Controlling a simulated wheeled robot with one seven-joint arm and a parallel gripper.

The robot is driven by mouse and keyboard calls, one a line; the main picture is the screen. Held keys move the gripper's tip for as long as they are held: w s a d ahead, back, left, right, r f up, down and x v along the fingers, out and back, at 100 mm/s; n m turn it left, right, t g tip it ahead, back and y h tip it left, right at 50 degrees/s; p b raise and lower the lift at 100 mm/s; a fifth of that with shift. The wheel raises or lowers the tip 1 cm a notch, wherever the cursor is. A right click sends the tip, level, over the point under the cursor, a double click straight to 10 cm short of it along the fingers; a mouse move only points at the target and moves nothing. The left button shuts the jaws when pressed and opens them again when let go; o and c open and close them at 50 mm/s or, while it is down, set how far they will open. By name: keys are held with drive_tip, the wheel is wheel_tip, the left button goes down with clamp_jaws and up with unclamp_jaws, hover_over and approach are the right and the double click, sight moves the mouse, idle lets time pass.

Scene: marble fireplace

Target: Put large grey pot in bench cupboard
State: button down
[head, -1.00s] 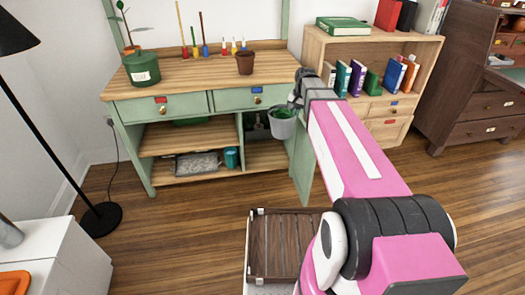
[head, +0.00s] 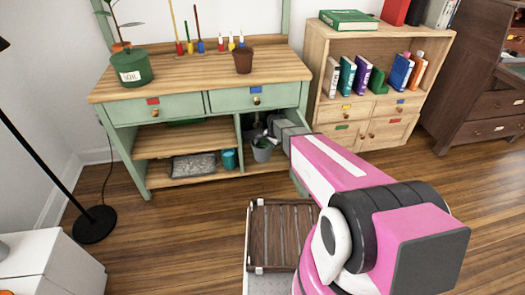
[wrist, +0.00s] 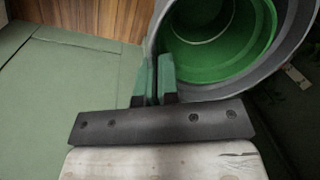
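The large grey pot (head: 262,152), green inside, is at the open right-hand compartment of the green bench cupboard (head: 241,130), below the right drawer. Its wide rim and green inside fill the upper right of the wrist view (wrist: 218,40). My gripper (wrist: 158,62) is shut on the pot's rim; in the head view its fingers are small and partly hidden by my wrist. The pot looks tilted in the wrist view. I cannot tell whether its base touches the cupboard floor.
The open green cupboard door (head: 299,184) is largely hidden by my arm. A teal pot (head: 230,159) and a grey tray (head: 193,166) sit on the left lower shelf. A wooden slatted crate (head: 281,235) is in front of me. A bookcase (head: 320,110) stands right of the bench.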

drive_tip(key=shift+w+a+f, duration=0.15)
drive_tip(key=shift+f, duration=0.35)
drive_tip(key=shift+w+a+f, duration=0.1)
drive_tip(key=shift+f, duration=0.35)
drive_tip(key=shift+w+f, duration=0.25)
drive_tip(key=shift+w, duration=0.05)
drive_tip(key=w+d+f, duration=0.1)
drive_tip(key=w+f, duration=0.9)
drive_tip(key=shift+w+d+f, duration=0.3)
drive_tip(key=shift+w+d, duration=0.1)
